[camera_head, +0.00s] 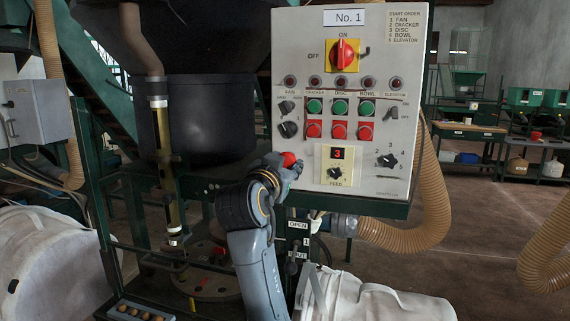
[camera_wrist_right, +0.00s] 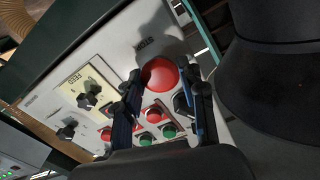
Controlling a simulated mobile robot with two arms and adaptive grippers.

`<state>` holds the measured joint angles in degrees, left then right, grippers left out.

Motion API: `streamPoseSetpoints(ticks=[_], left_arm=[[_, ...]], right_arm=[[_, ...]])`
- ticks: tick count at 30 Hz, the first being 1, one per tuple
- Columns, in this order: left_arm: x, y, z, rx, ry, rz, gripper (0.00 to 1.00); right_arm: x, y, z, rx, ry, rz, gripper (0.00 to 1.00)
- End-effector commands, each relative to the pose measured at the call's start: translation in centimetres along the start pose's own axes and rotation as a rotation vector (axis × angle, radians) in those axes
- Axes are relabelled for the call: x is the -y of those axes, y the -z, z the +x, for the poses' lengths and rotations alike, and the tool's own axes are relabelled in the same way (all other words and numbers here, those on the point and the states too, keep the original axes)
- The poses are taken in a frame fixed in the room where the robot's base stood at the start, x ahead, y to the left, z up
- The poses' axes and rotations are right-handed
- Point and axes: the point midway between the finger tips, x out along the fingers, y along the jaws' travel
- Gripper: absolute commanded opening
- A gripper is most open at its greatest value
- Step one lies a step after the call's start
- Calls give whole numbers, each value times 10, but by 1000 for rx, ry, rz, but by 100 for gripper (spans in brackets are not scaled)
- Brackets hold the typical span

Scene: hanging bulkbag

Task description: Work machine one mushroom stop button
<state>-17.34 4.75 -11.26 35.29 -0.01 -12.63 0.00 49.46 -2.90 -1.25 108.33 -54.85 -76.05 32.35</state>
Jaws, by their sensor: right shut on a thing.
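The control panel marked No. 1 (camera_head: 345,17) stands upright in the middle of the head view. Its red mushroom stop button (camera_head: 289,159) shows at the panel's lower left, partly hidden by my right gripper (camera_head: 284,172). In the right wrist view the round red button head (camera_wrist_right: 160,75) lies between the two dark fingers of the right gripper (camera_wrist_right: 165,88). The fingers are shut on it, one on each side. My left gripper is not in view.
The panel holds a red and yellow main switch (camera_head: 344,54), green and red push buttons, several black knobs and a feed display (camera_head: 338,153) close to the gripper. A dark hopper (camera_head: 200,120) stands to the left.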

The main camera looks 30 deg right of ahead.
Motion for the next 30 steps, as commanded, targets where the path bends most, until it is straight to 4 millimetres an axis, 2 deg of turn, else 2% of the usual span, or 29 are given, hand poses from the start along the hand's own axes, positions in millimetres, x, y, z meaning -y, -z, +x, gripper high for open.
streamPoseSetpoints(ticks=[1, 3, 8, 12, 19, 20, 23, 30], left_arm=[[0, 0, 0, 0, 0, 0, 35], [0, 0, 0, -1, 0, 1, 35], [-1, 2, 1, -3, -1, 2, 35], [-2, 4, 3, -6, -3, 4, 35], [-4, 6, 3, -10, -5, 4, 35], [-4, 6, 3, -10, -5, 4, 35], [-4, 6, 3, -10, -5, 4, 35], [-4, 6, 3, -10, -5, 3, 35]], right_arm=[[0, 0, 0, 0, -1, 0, 9], [0, 0, 0, 0, -1, 0, 0], [0, 0, -2, 1, 0, 1, 0], [0, -1, -11, 1, 1, 3, 0], [0, -1, -12, 2, -1, -1, 0], [0, -1, -12, 2, -1, -1, 42], [0, -1, -12, 2, -1, -1, 62], [0, 0, -12, 1, 0, 0, 64]])
